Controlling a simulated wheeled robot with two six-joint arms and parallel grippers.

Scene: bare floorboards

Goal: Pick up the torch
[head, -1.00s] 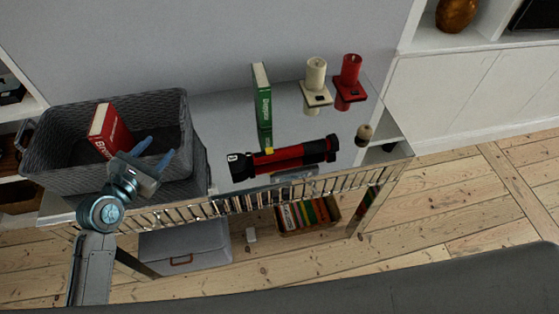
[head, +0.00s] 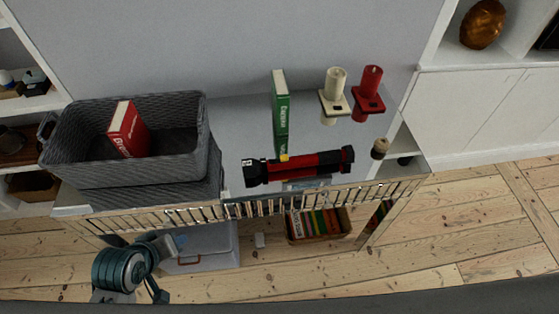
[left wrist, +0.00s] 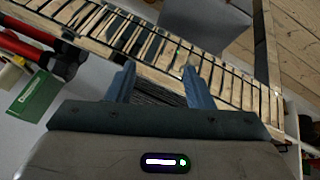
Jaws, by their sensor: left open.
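The torch (head: 305,166), black with a red body, lies on its side on the glossy tabletop (head: 240,128), near its front edge. Its left end is the wider black one. My left gripper (head: 170,260) is low at the lower left, in front of the table's front rail and well apart from the torch; its fingers are hard to make out there. In the left wrist view my left gripper (left wrist: 158,80) is open with nothing between its fingers, and part of the torch (left wrist: 40,38) shows at the upper left. My right gripper is not in view.
A green book (head: 281,110) stands just behind the torch. A cream candle (head: 335,95) and a red candle (head: 369,92) stand behind right; a small object (head: 380,147) sits at right. A grey basket (head: 85,168) holding a red book (head: 127,128) fills the left. A slatted rail (head: 205,214) edges the front.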

